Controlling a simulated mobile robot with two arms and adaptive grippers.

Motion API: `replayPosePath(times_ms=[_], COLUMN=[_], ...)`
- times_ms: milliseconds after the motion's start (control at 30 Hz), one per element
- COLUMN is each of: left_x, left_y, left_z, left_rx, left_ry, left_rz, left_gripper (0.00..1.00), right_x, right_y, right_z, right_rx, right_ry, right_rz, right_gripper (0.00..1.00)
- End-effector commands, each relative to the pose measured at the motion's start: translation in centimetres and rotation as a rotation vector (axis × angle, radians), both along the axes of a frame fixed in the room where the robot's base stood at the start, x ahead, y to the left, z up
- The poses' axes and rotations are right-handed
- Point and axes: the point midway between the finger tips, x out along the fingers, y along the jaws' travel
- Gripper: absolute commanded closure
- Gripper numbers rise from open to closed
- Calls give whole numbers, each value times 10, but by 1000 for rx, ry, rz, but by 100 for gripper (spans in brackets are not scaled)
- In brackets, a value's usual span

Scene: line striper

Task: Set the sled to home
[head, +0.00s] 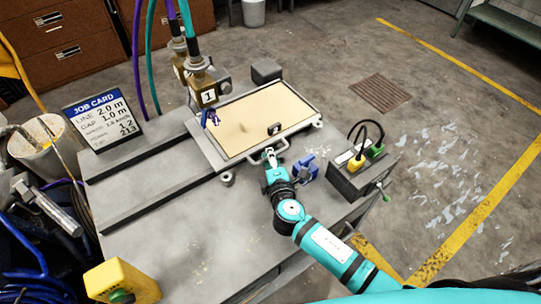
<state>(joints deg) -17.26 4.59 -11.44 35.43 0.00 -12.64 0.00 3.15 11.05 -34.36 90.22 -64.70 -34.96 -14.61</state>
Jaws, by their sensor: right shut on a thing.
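The sled (207,145) is a light grey framed tray with a flat tan panel (258,118) in it, lying on the grey bench. My right gripper (271,153) is at the sled's near edge, its jaws shut on what looks like the sled's handle (282,144). The jaws hide part of that handle. Two nozzle heads (203,90) with teal and purple hoses hang over the sled's left end. A small dark block (274,128) sits on the panel near its front edge. No home mark can be made out. My left gripper is out of view.
A blue part (307,168) stands just right of my right gripper. Beyond it is a grey box (360,172) with yellow and green plugs. A job card (103,117) stands at the bench's left. A yellow box (121,283) is at lower left. The bench's front middle is clear.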

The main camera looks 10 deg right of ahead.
Motion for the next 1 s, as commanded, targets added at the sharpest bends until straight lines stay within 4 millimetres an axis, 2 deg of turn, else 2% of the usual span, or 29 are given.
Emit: replayPosePath(times_ms=[267,533,700,1000], left_x=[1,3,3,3], left_y=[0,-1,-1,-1], left_z=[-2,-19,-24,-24], left_rx=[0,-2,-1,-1], left_ry=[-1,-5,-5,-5], left_rz=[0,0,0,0], left_gripper=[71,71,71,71], right_x=[-2,-26,-35,-36], right_y=[6,63,85,86], right_z=[-1,-4,-1,1], right_rx=[-2,3,-2,-6], right_ry=[-1,1,-2,-3], right_rz=[2,6,2,-2], right_gripper=[100,100,100,100])
